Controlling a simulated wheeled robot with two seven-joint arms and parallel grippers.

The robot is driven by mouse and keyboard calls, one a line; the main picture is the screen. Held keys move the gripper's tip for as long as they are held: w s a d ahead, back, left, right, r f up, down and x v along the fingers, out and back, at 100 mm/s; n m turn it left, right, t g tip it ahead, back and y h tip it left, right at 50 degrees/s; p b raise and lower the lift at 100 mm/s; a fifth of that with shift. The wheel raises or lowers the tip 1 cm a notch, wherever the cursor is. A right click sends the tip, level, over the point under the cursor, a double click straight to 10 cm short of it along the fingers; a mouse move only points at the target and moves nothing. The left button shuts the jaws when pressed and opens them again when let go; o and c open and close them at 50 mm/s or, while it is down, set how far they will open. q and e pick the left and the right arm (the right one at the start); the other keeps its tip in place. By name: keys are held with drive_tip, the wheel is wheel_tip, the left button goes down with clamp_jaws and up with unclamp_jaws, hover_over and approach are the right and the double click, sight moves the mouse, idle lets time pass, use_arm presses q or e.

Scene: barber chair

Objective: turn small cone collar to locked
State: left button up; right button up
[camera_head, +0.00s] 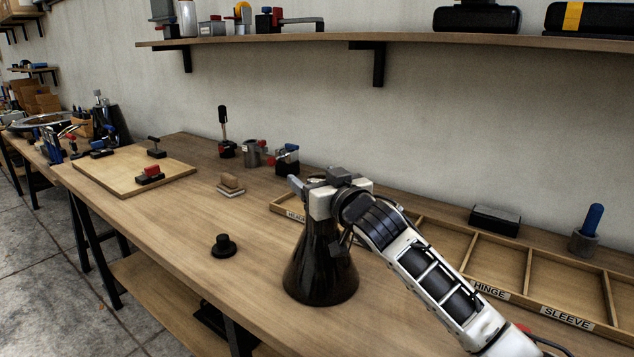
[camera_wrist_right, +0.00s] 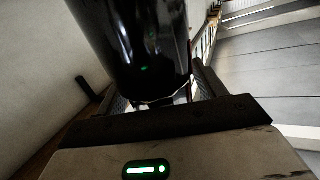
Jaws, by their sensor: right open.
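A glossy black cone (camera_head: 318,272) stands upright on the workbench, wide at the base and narrowing upward. My right gripper (camera_head: 298,188) is at its top, reaching in from the right and hiding the cone's upper end. In the right wrist view the glossy black body (camera_wrist_right: 135,50) fills the upper middle, in front of the open fingers (camera_wrist_right: 165,95). I cannot tell whether the fingers touch it. The collar cannot be made out separately, and its locked or unlocked state does not show. My left gripper is not in view.
A small black knobbed piece (camera_head: 223,246) lies left of the cone. A wooden board (camera_head: 110,176) and a small block on a pale base (camera_head: 230,186) are farther back. A labelled divided tray (camera_head: 520,306) lies behind my right arm. The bench front-left is clear.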

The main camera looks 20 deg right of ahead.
drive_tip(key=c, duration=1)
drive_tip(key=shift+o, duration=0.2)
drive_tip(key=shift+h, duration=0.3)
drive_tip(key=shift+d+m+h, duration=0.1)
drive_tip(key=shift+m+h, duration=0.2)
drive_tip(key=shift+m, duration=0.1)
drive_tip(key=o, duration=1)
drive_tip(key=shift+c, duration=0.2)
drive_tip(key=shift+s, duration=0.15)
